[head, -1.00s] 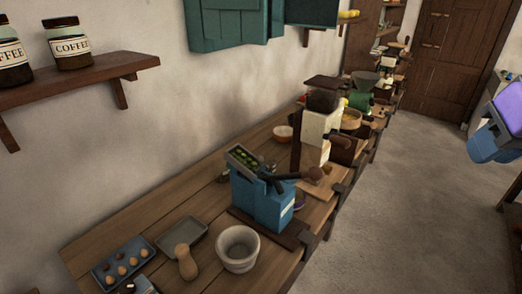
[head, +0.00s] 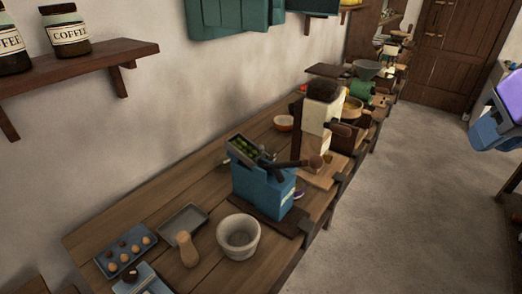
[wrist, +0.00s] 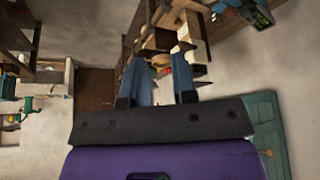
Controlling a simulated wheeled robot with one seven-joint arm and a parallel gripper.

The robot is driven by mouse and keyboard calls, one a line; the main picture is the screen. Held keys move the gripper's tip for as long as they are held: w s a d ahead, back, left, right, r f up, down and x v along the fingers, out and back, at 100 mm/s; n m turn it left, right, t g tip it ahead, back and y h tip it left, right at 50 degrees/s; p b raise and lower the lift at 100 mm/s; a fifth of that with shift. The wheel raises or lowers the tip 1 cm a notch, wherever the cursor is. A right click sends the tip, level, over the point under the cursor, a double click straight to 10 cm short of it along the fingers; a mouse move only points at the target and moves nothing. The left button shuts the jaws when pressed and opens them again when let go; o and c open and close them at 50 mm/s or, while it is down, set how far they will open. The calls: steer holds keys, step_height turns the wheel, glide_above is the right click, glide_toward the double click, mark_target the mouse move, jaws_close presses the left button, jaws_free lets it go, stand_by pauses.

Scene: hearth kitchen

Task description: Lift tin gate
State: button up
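I cannot single out a tin gate with certainty. A blue machine (head: 262,188) with a dark lever (head: 284,163) stands on the wooden bench, and a tray of green round things (head: 243,151) tops it. Behind it is a cream machine (head: 320,112) with a dark top. My gripper (head: 489,133) hangs at the right edge of the head view, over the floor and well apart from the bench. In the wrist view my gripper (wrist: 161,86) shows two blue fingers spread apart with nothing between them. The blue machine shows partly at the top of the wrist view (wrist: 250,12).
On the near bench (head: 150,215) are a pale bowl (head: 238,237), a wooden pestle-like piece (head: 187,250), a grey tray (head: 183,219) and a blue tray of round things (head: 108,254). A shelf (head: 75,70) with coffee jars juts from the wall. The floor (head: 420,200) right of the bench is clear.

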steer(key=o, duration=0.4)
steer(key=shift+w+r, duration=0.1)
steer(key=g+h, duration=0.2)
steer(key=g, duration=0.3)
glide_above(261, 147)
steer(key=a, duration=0.2)
step_height(261, 147, down, 17)
steer(key=f, duration=0.3)
steer(key=d+f, duration=0.1)
steer(key=f, duration=0.2)
steer(key=w+d+f, duration=0.1)
steer(key=f, duration=0.3)
